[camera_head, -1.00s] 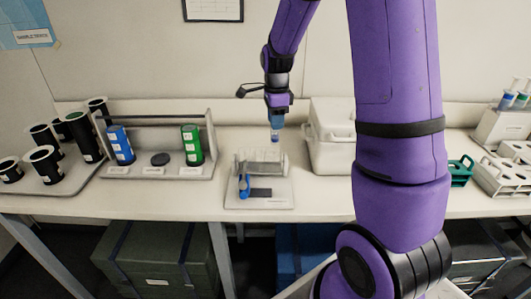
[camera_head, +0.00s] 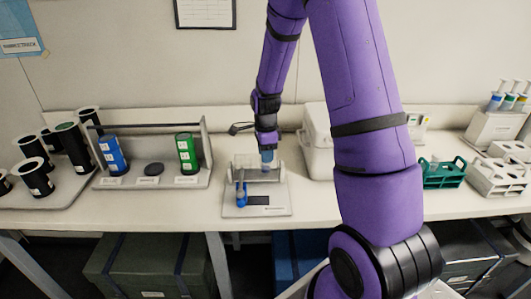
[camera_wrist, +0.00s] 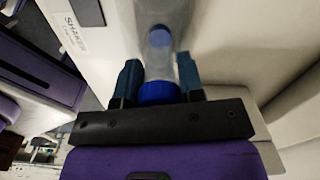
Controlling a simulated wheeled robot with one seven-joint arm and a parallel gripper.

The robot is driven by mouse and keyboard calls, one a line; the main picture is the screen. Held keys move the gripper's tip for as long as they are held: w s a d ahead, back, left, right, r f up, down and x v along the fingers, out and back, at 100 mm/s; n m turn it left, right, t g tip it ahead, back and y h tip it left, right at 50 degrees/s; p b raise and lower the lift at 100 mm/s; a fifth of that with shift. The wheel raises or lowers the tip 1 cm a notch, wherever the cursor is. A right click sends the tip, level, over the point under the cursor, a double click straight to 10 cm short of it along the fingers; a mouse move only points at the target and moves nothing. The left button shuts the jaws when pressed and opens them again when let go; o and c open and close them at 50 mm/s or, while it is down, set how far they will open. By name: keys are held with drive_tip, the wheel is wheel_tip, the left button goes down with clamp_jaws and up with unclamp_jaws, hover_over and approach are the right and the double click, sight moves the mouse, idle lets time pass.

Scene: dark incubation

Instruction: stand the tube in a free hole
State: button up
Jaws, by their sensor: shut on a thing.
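My gripper (camera_head: 267,147) is shut on a clear tube with a blue cap (camera_wrist: 158,92). In the wrist view the cap sits between the two dark blue fingers and the clear body extends away from them. In the head view my gripper is over a white bench device with clear walls (camera_head: 270,211), and the tube's lower end is close to its top edge; whether they touch I cannot tell. A green rack (camera_head: 443,180) and white racks with holes (camera_head: 494,180) stand at the right. Which holes are free is hard to tell.
A white box (camera_head: 317,150) stands just right of the device. At the left are a holder with blue and green canisters (camera_head: 187,152) and several black cylinders (camera_head: 34,178). A white stand with coloured tubes (camera_head: 492,128) is at the back right. The bench front edge is clear.

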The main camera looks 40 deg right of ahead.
drive_tip(key=shift+f, duration=0.1)
drive_tip(key=o, duration=0.9)
